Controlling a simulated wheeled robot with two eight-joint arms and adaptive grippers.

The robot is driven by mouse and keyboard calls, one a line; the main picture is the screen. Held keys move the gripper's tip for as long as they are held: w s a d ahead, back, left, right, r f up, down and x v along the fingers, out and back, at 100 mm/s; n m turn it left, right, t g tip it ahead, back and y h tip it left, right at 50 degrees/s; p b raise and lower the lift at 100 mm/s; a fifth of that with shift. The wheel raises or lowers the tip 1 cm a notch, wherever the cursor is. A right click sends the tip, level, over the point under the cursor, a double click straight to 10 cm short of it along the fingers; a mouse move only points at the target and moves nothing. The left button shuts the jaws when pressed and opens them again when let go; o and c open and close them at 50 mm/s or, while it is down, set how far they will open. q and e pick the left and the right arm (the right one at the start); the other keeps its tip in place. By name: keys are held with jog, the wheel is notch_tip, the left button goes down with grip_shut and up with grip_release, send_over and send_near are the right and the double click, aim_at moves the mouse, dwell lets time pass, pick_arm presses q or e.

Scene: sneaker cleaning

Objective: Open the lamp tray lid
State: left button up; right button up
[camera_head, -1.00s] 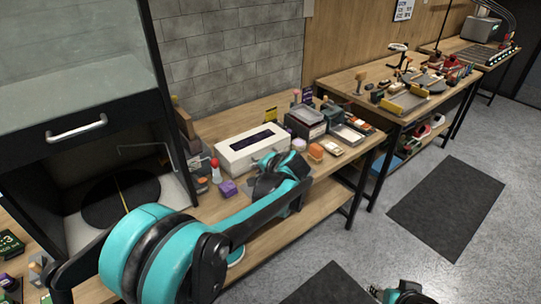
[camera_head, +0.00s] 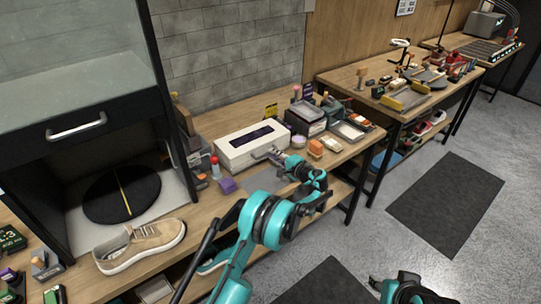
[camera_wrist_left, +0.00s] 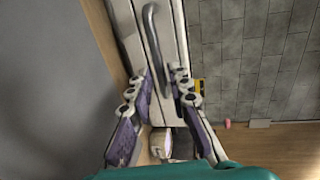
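The lamp tray (camera_head: 236,150) is a long white box with a dark purple-lit window in its top, and its lid looks shut. In the left wrist view the white box (camera_wrist_left: 133,45) carries a curved grey handle (camera_wrist_left: 153,45). My left gripper (camera_head: 272,154) is at the front right of the box in the head view. In the left wrist view its two purple-padded fingers (camera_wrist_left: 163,95) stand apart with nothing clearly held, the handle just ahead of them. Contact with the box cannot be told. Part of my right arm shows at the bottom edge; its fingers are not clear.
A tan sneaker (camera_head: 140,246) lies on the bench at left, before a black round turntable (camera_head: 122,193). A purple block (camera_head: 227,186) and a red-capped bottle (camera_head: 215,167) stand left of the gripper. Several boxes and trays (camera_head: 349,130) crowd the right side.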

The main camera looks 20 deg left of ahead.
aim_at(256, 144)
pick_arm(q)
jog(key=shift+x, duration=1.45)
grip_shut()
jog(key=shift+r, duration=0.1)
